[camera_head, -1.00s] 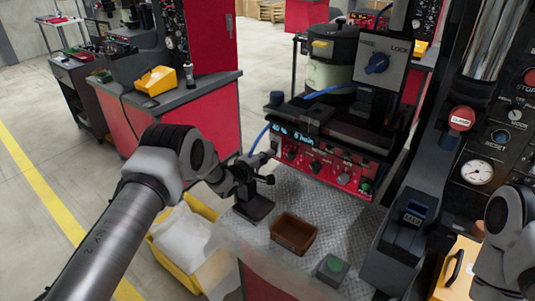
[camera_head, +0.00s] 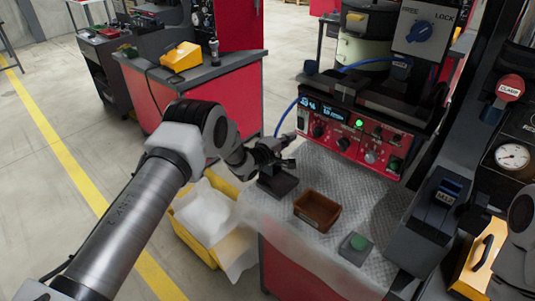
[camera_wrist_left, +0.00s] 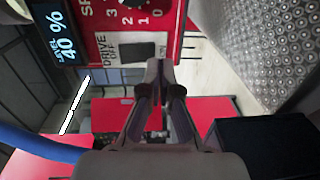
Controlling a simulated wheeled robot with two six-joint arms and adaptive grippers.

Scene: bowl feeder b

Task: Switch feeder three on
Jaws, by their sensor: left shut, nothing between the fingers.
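The feeder's red control panel (camera_head: 345,140) has a lit blue display, knobs and a glowing green lamp (camera_head: 359,123). The left wrist view shows its display (camera_wrist_left: 58,38) reading 40 %, a numbered speed dial (camera_wrist_left: 133,3) and a dark rocker switch (camera_wrist_left: 137,49) marked DRIVE OFF. My left gripper (camera_head: 292,138) is at the panel's left end. In the left wrist view its shut, empty fingertips (camera_wrist_left: 158,66) are close beside the rocker; I cannot tell whether they touch. The feeder number is not readable. My right gripper is not in view.
A brown bin (camera_head: 317,210) and a green button box (camera_head: 355,248) stand on the metal-topped bench below the panel. A blue hose (camera_head: 286,116) runs beside my left gripper. A yellow crate (camera_head: 190,238) stands at the bench's left. A LOCK selector (camera_head: 418,32) is above right.

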